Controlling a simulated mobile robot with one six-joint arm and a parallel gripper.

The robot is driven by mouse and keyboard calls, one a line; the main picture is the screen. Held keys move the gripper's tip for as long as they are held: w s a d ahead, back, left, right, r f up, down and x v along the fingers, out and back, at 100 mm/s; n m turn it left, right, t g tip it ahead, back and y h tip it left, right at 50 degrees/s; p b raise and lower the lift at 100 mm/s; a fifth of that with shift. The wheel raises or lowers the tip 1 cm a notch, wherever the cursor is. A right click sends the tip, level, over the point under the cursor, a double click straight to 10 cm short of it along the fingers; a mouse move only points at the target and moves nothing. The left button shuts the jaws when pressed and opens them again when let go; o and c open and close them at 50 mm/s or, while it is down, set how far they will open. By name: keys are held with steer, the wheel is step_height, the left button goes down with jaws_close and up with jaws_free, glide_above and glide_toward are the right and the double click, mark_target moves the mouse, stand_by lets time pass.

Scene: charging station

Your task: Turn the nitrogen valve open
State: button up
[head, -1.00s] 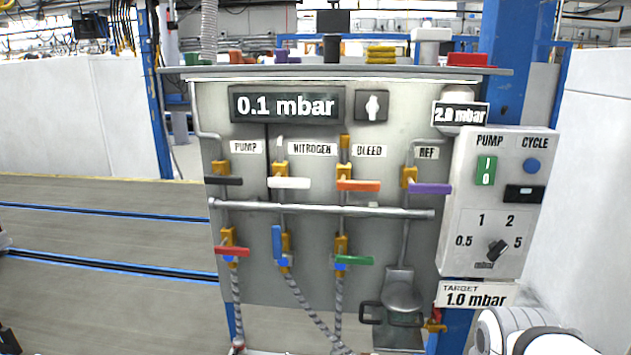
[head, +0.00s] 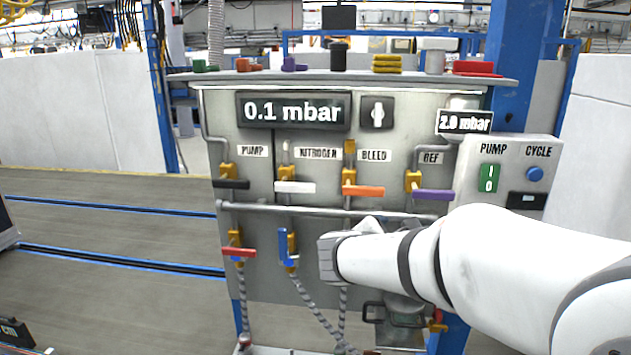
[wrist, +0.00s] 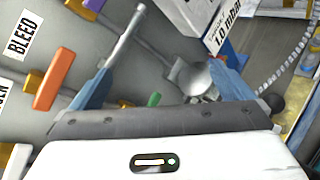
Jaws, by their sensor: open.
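The nitrogen valve has a white lever handle (head: 295,187) on a yellow body, under the NITROGEN label (head: 318,154) in the head view. The handle lies level, pointing right. A white piece at the lower left edge of the wrist view (wrist: 17,161) looks like the same handle, partly cut off. My gripper (wrist: 160,70) is open and empty, its two blue-grey fingers wide apart before the panel. In the head view my arm reaches in from the right, its end below and right of the nitrogen handle. The fingers cannot be made out there, and the green handle is hidden behind the arm.
Neighbouring handles are black (head: 231,184), orange (head: 363,191) and purple (head: 433,195). A metal pipe (head: 320,209) runs below them. Red (head: 239,252) and blue (head: 283,243) handles sit lower. A control box (head: 508,165) stands at the right. The display (head: 292,110) reads 0.1 mbar.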

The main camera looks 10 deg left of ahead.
steer(key=w+a+r+n+t+y, duration=0.1)
steer(key=w+a+r+n+t, duration=0.1)
steer(key=a+n, duration=0.3)
steer(key=w+a+r+n+t+y, duration=0.2)
steer(key=a, duration=0.5)
steer(key=n+t+y+p, duration=0.2)
steer(key=n+y, duration=0.2)
steer(key=n, duration=0.3)
glide_toward(295, 188)
steer(key=w, duration=0.6)
steer(key=w+p, duration=0.1)
steer(key=w, duration=0.3)
steer(key=shift+w+a+f, duration=0.1)
steer(key=shift+w+a, duration=0.15)
steer(key=shift+w, duration=0.1)
steer(key=shift+c, duration=0.3)
